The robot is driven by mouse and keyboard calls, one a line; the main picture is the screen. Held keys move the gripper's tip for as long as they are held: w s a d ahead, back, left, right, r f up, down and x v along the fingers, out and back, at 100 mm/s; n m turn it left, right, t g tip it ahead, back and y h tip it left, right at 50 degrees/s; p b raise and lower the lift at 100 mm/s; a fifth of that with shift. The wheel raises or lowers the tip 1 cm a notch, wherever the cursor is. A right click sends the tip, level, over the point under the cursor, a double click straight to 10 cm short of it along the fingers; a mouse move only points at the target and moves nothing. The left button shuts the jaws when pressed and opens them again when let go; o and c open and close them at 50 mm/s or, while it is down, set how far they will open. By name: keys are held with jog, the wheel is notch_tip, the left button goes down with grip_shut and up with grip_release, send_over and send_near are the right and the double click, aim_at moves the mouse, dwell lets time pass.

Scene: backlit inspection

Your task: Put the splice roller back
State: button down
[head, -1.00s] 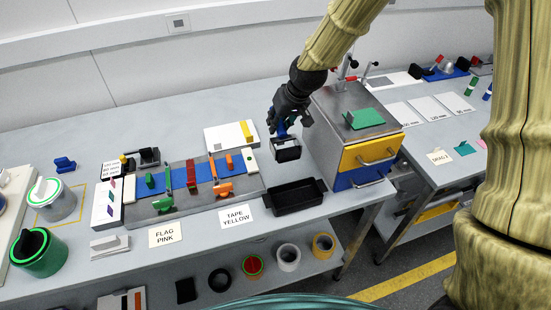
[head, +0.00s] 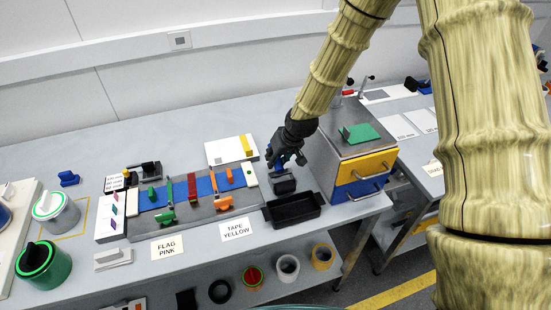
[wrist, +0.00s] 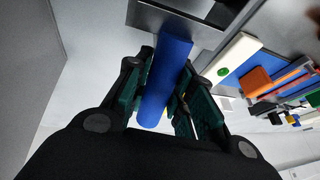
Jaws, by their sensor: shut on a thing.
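The splice roller has a blue handle (wrist: 167,75) and a dark, boxy grey head (head: 283,186). My gripper (head: 284,160) is shut on the blue handle, which shows between its green finger pads in the wrist view (wrist: 160,98). The roller hangs head down from my gripper, just behind the black open tray (head: 294,218). The head is close to the bench top; I cannot tell whether it touches. The tray looks empty.
To the left is a grey board (head: 190,218) with a blue strip and coloured pieces. To the right stands a grey cabinet (head: 352,155) with yellow and blue drawers. A white pad (head: 222,152) lies behind the board. The bench's front edge is near the tray.

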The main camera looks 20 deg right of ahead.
jog(key=shift+s+f, duration=0.15)
jog(key=shift+f, duration=0.2)
jog(key=shift+f, duration=0.15)
jog(key=c, duration=1.2)
grip_release()
jog(key=shift+c, duration=0.2)
jog(key=shift+r, duration=0.2)
jog(key=b+v, duration=0.2)
jog(key=v, duration=1)
jog(key=shift+b, duration=0.35)
jog(key=shift+f, duration=0.1)
